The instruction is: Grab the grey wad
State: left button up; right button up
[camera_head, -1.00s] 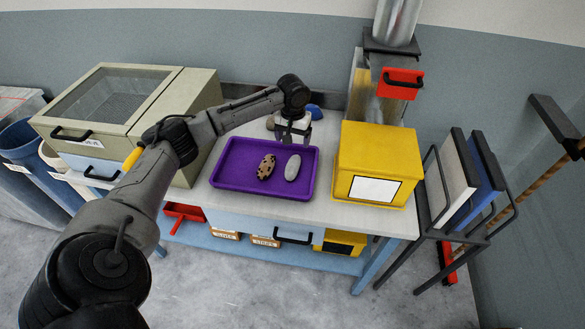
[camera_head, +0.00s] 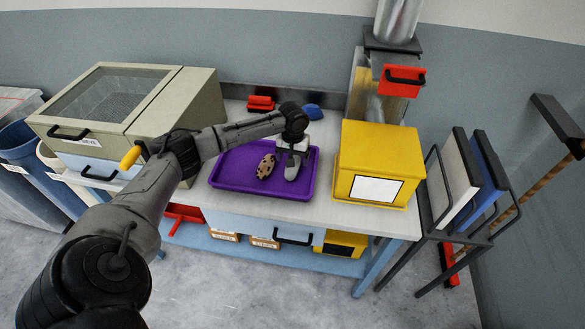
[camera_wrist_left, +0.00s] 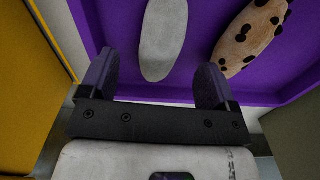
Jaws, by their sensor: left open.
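The grey wad (camera_wrist_left: 163,40) is a pale, elongated oval lying in the purple tray (camera_head: 226,183). In the head view the wad (camera_head: 292,172) is partly hidden behind my left gripper (camera_head: 288,157). My left gripper is open and empty, over the tray with its fingers pointing down. In the left wrist view its two fingers (camera_wrist_left: 154,84) stand apart, with the wad between and beyond them. A speckled tan and dark wad (camera_head: 266,166) lies left of the grey one in the head view; it also shows in the wrist view (camera_wrist_left: 250,36). My right gripper is not in view.
A yellow box (camera_head: 378,150) stands right of the tray on the workbench (camera_head: 331,210). A beige machine with a window (camera_head: 115,95) stands to the left.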

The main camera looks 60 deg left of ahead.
pick_arm(q)
notch_tip(320, 180, down, 5)
jog(key=shift+s+r+b, duration=0.1)
jog(key=shift+r+b, duration=0.05)
jog(key=shift+b, duration=0.35)
jog(key=c, duration=1)
